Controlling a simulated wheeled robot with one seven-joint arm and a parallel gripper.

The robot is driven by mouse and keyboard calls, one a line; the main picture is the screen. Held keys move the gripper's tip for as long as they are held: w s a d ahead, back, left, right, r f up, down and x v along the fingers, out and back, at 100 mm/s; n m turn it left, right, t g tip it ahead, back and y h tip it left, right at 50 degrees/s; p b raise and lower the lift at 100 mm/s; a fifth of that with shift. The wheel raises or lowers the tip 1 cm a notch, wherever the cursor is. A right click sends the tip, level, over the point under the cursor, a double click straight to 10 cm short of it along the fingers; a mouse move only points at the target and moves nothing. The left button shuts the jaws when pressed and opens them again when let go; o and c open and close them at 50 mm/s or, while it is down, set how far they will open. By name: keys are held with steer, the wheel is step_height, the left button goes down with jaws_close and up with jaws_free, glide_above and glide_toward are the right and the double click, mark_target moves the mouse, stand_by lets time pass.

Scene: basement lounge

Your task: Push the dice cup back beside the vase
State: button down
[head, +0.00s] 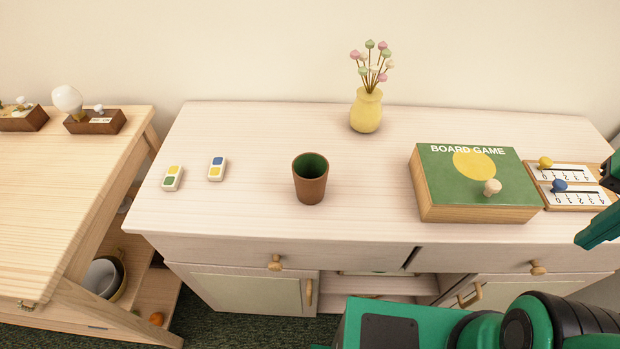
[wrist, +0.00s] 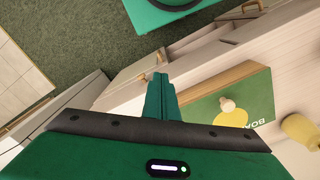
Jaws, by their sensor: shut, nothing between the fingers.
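The dice cup (head: 310,182) is brown with a green inside and stands upright near the middle of the cabinet top. The yellow vase (head: 366,111) with pink and green flowers stands behind it and to the right, near the wall. The vase also shows at the right edge of the wrist view (wrist: 301,131). Cup and vase are clearly apart. My gripper (head: 588,238) is at the right edge of the head view, far right of the cup. In the wrist view its green fingers (wrist: 160,80) are together and empty. The cup does not show there.
A green board game box (head: 460,205) with a pale knob lies right of the cup. Two counter boards (head: 570,172) lie beyond it. Two small tiles (head: 217,168) lie left of the cup. The cabinet top (head: 260,130) is bare between cup and wall.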

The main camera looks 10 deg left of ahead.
steer(key=w+a+r+n, duration=0.2)
steer(key=w+a, duration=0.7)
steer(key=n, duration=0.5)
glide_toward(310, 181)
steer(key=s, duration=0.5)
step_height(310, 181, down, 10)
steer(key=shift+d+r, duration=0.1)
steer(key=shift+w+r, duration=0.15)
steer(key=shift+w, duration=1.75)
